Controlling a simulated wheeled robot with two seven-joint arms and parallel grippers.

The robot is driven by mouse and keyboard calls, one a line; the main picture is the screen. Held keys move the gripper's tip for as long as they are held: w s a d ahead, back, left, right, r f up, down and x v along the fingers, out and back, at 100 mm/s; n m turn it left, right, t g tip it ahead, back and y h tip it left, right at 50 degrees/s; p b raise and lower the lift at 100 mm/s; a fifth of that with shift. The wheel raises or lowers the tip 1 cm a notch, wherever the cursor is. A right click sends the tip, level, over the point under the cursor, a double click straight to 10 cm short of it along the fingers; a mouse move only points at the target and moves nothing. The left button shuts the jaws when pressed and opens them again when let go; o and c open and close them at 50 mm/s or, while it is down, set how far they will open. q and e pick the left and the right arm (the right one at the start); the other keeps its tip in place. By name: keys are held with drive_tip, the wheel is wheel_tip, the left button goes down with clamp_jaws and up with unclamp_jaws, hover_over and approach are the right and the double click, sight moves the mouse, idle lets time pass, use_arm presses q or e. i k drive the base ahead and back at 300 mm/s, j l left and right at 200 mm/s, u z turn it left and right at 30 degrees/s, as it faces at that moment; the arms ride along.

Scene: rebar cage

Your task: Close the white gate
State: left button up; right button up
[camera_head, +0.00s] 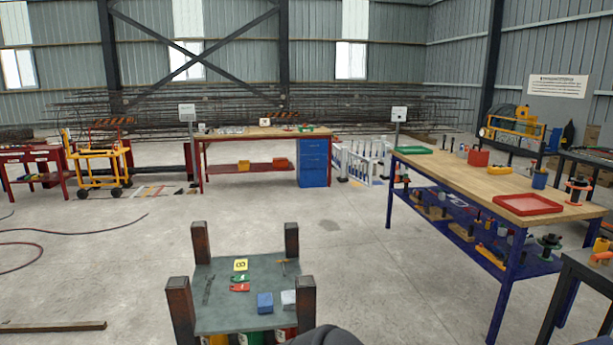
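The white gate (362,158) stands on the floor in the background, right of the middle. It is made of white bars and is small in the picture. Neither of my grippers is in view.
A low stand (225,311) with dark corner posts and small items is close in front. The blue-legged workbench (470,178) is on the right. The red-framed table with blue drawers (313,162) is at the back. Concrete floor (340,225) between them is clear.

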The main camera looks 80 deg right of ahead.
sight(350, 153)
drive_tip(key=z, duration=3.45)
